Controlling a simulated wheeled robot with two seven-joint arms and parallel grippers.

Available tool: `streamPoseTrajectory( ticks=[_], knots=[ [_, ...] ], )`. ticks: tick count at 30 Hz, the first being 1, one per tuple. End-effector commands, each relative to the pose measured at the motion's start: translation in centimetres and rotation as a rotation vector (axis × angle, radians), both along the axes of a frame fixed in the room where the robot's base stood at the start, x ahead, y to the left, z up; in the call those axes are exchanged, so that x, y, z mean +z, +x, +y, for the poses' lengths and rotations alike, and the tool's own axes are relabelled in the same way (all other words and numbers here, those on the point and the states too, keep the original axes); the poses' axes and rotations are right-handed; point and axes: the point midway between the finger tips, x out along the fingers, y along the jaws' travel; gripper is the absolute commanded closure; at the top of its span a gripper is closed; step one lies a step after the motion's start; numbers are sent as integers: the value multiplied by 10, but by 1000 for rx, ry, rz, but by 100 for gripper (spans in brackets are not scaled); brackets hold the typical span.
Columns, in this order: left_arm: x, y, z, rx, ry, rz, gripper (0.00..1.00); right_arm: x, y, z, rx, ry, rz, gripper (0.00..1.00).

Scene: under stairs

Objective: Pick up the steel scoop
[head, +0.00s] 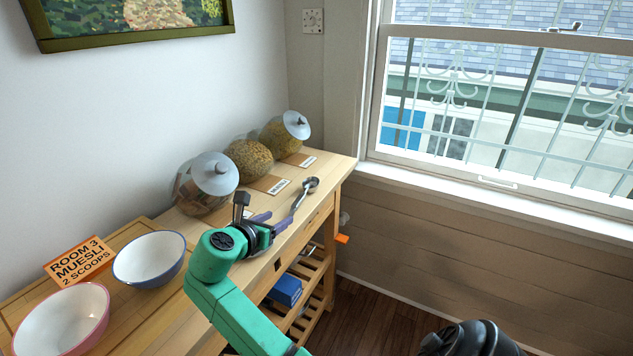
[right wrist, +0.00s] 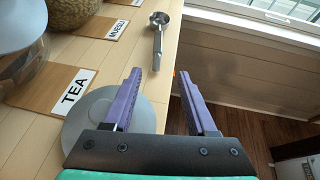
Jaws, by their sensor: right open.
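The steel scoop (head: 309,186) lies on the wooden table near its right edge, beside the label cards. In the right wrist view the scoop (right wrist: 157,38) lies ahead, bowl at the far end and handle toward me, roughly in line with the gap between my fingers. My right gripper (head: 272,221) is over the table's edge, on the near side of the scoop. In the right wrist view my right gripper (right wrist: 160,88) is open, its purple fingers apart with nothing between them. The handle's near end lies just beyond the fingertips. My left gripper is not in view.
Several glass jars stand along the wall, including a near jar (head: 203,187) with a grey lid. A grey disc (right wrist: 148,117) lies by the TEA card (right wrist: 74,93). A blue-rimmed bowl (head: 148,260), a pink-rimmed bowl (head: 62,320) and an orange sign (head: 78,260) are at left.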

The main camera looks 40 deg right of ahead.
Motion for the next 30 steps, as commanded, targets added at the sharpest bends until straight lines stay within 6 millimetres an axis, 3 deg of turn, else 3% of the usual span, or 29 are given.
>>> streamPoseTrajectory(
  ticks=[2,5,13,22,30],
  knots=[
    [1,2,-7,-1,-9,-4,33,-2,2,1,4,9,1,43],
    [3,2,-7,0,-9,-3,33,-8,9,-15,3,8,2,43],
    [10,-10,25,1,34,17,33,-34,34,-69,3,7,1,43],
    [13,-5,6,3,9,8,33,-51,56,-110,3,8,1,43],
    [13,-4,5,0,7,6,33,-57,60,-118,6,10,0,43]
  ],
)
